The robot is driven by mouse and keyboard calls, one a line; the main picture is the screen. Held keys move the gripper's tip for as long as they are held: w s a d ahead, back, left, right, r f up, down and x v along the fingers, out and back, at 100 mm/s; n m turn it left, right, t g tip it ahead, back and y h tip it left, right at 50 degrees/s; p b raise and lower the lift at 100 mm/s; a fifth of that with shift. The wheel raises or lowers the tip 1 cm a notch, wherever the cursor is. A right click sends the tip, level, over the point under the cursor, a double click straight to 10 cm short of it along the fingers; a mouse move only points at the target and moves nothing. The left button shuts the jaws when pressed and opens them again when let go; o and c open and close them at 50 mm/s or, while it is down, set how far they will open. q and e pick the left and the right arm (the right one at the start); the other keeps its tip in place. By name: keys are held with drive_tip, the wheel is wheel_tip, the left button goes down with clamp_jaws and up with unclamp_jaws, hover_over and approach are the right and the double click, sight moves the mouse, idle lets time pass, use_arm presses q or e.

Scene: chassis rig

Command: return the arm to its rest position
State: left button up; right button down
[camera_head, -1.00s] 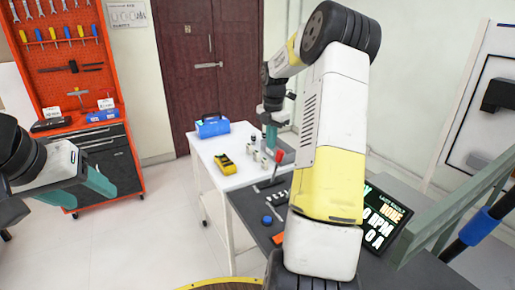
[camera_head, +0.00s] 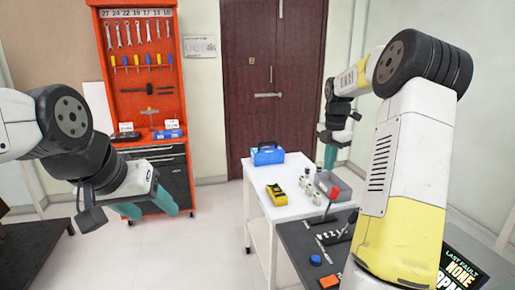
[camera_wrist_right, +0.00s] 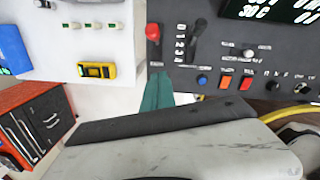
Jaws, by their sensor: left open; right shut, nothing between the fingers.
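My left gripper (camera_head: 150,206) is at the left of the head view, with its two green fingers apart and nothing visible between them. It hangs in front of the red tool cabinet, above open floor. My right gripper (camera_head: 330,157) is at the far end of the white and yellow right arm, above the back right of the white table. Its green fingers are together and empty. They also show in the right wrist view (camera_wrist_right: 158,92), pointing towards the gap between table and control panel, apart from both. The right arm hides part of the panel in the head view.
The white table (camera_head: 262,198) holds a blue box (camera_head: 267,154), a yellow meter (camera_head: 276,194), a grey bin (camera_head: 343,184) and small parts. The dark control panel (camera_wrist_right: 225,50) has a red lever (camera_wrist_right: 152,32). The red cabinet (camera_head: 140,75) stands behind my left gripper. Floor between is clear.

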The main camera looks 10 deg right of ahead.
drive_tip(key=s+a+r+m+t, duration=0.2)
drive_tip(key=s+a+r+m, duration=0.7)
drive_tip(key=s+a, duration=0.35)
drive_tip(key=s+a+m+t+y, duration=0.1)
drive_tip(key=s+a+m, duration=0.2)
drive_tip(key=s+m, duration=0.3)
drive_tip(key=s+a+f+m+t+y, duration=0.1)
drive_tip(key=s+a+m+t, duration=0.1)
drive_tip(key=s+a+m, duration=0.2)
drive_tip(key=s+m, duration=0.3)
drive_tip(key=s, duration=0.4)
drive_tip(key=shift+a+f, duration=0.15)
drive_tip(key=shift+f, duration=0.15)
